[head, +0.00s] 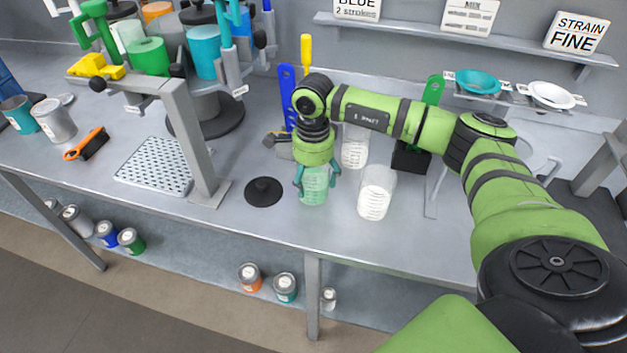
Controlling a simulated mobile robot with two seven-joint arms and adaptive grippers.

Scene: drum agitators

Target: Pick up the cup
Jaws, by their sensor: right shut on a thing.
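Several translucent cups stand on the grey bench. One greenish-looking cup (314,187) is between the fingers of my right gripper (314,180), which is shut on it from above. I cannot tell whether this cup touches the bench. A clear cup with white markings (376,193) stands just right of it, apart from the gripper. Another clear cup (354,150) stands behind, partly hidden by my right arm. My left gripper is not in view.
A black disc (263,191) lies left of the gripper. The agitator frame (187,140) rises above the bench. A shelf with signs (468,36) runs along the back wall. The front bench edge is clear.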

